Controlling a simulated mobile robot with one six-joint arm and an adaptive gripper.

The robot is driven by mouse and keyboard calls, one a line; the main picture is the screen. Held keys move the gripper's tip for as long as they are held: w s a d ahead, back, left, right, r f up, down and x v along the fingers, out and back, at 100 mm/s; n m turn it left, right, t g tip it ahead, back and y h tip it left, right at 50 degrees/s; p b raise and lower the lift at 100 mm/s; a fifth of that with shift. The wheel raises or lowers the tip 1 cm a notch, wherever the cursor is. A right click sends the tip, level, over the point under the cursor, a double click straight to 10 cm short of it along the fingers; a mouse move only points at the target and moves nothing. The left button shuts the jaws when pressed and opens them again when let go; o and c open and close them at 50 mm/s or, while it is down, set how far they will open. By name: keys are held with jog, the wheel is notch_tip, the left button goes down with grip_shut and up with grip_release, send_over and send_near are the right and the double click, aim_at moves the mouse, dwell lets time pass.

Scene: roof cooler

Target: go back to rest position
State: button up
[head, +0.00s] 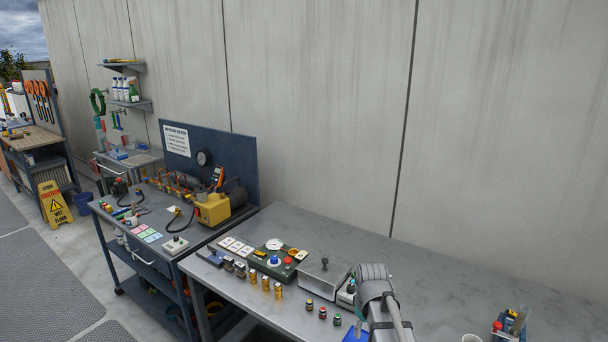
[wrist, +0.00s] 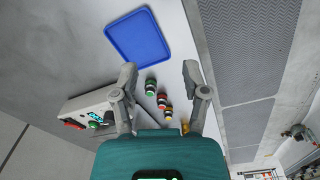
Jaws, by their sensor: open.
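My gripper (wrist: 160,74) shows in the wrist view with its two grey fingers spread apart. Nothing is between the fingertips. Below it, several small colored-capped pieces (wrist: 151,86) stand in a row on the grey metal table, seen between the fingers. In the head view, my arm shows at the lower right over the table (head: 450,285); the fingers cannot be made out there.
A blue tray (wrist: 138,38) lies ahead of the fingers. A wall runs behind the table.

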jog(key=s+f+m+b, duration=0.4)
jog(key=s+f+m, duration=0.1)
jog(key=s+m, duration=0.2)
jog(key=shift+s+f, duration=0.2)
jog(key=shift+s, duration=0.4)
